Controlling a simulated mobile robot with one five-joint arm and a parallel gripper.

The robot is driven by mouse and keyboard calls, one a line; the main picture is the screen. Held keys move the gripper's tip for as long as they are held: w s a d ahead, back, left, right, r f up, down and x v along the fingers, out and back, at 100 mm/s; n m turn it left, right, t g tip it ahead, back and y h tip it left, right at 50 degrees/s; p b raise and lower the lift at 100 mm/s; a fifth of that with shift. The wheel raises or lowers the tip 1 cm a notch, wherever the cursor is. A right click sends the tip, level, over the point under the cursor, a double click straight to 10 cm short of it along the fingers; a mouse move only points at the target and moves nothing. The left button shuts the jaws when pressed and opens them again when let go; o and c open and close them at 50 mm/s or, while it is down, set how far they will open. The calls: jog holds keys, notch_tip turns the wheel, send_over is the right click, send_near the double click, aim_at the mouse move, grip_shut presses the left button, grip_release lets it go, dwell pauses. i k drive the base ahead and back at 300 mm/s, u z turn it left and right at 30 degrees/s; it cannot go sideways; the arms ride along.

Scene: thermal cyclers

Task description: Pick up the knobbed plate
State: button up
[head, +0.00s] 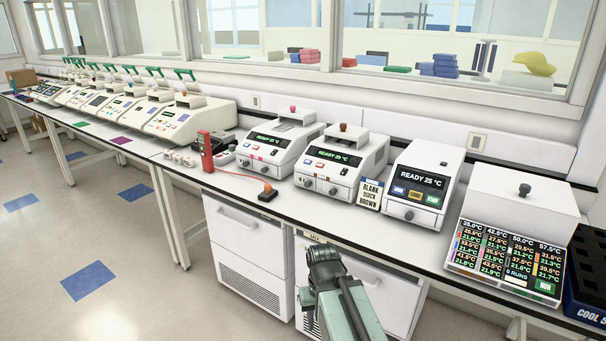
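I cannot tell for sure which thing is the knobbed plate. A small dark block with an orange knob (268,193) lies near the bench's front edge, beside a thin red cord. Knobs also top several cyclers: a pink-knobbed cycler (271,150), a brown-knobbed cycler (331,177) and a large white cycler with a black knob (519,207). My gripper (323,256) is at the bottom middle, in front of the bench and apart from all of these. Its fingers are too small and dark to tell open from shut. Nothing is visibly held.
A red handheld device (207,152) stands upright on the bench (228,187). A card (371,194) leans by a cycler with no top knob (424,181). A dark blue cooler (589,281) is at the far right. More cyclers (190,118) line the bench leftward. The floor at left is clear.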

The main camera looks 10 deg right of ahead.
aim_at(269, 193)
jog(key=u, duration=0.05)
jog(key=k, duration=1.3)
jog(key=u, duration=0.6)
jog(key=i, duration=1.2)
jog(key=u, duration=0.7)
jog(key=i, duration=1.55)
jog(key=z, duration=0.3)
jog(key=k, duration=0.85)
jog(key=z, duration=0.2)
jog(key=i, duration=0.8)
jog(key=u, duration=0.05)
